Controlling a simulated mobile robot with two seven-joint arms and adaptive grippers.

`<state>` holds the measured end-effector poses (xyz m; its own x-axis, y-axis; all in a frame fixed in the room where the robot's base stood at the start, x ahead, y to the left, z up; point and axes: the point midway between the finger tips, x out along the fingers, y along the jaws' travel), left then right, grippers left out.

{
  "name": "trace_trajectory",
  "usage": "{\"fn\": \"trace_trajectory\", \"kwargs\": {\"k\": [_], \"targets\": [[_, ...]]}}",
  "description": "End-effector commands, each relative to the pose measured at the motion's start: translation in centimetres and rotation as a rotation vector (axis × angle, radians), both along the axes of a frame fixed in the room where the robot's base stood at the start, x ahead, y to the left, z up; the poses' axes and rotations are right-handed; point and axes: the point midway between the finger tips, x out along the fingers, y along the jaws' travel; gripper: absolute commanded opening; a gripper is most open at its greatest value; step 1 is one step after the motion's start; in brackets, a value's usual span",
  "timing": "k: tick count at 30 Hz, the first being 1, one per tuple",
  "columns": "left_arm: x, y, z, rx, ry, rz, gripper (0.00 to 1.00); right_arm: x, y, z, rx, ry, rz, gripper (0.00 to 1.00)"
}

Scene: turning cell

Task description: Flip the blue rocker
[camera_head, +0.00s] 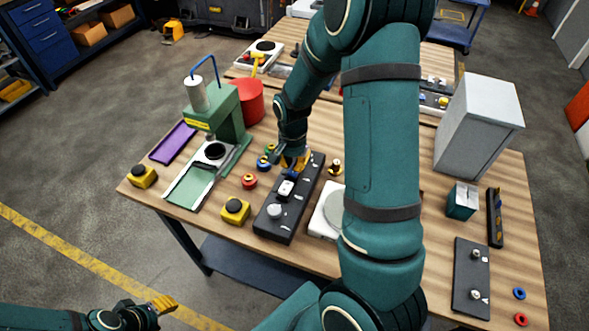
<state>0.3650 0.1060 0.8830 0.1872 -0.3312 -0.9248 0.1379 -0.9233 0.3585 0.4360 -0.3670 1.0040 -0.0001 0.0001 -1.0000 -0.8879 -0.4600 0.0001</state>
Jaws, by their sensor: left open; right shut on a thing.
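A long black control panel (267,228) lies on the wooden table, with a round grey knob (274,212) and a white switch plate (286,189) on it. My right gripper (293,168) points down at the panel's far half, just beyond the white plate. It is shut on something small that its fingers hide. I cannot make out the blue rocker clearly; the gripper covers that part of the panel. My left gripper (162,304) is open and empty, low at the left, off the table's front edge.
A green press (228,115) and a red container (247,101) stand at the back left. Yellow button boxes (235,210) and a red button (249,181) are left of the panel. A white round-topped device (325,215) is close on its right. A grey cabinet (475,125) stands at the right.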

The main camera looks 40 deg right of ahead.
Motion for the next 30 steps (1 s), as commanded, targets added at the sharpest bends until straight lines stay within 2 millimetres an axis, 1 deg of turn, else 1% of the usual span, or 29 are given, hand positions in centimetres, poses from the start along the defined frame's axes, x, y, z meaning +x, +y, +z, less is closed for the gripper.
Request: {"fn": "trace_trajectory", "kwargs": {"k": [30], "targets": [[0.0, 0.0, -1.1, 0.0, 0.0, 0.0, 0.47, 0.0, 0.0, -1.4, 0.0, 0.0, 0.0, 0.0]]}}
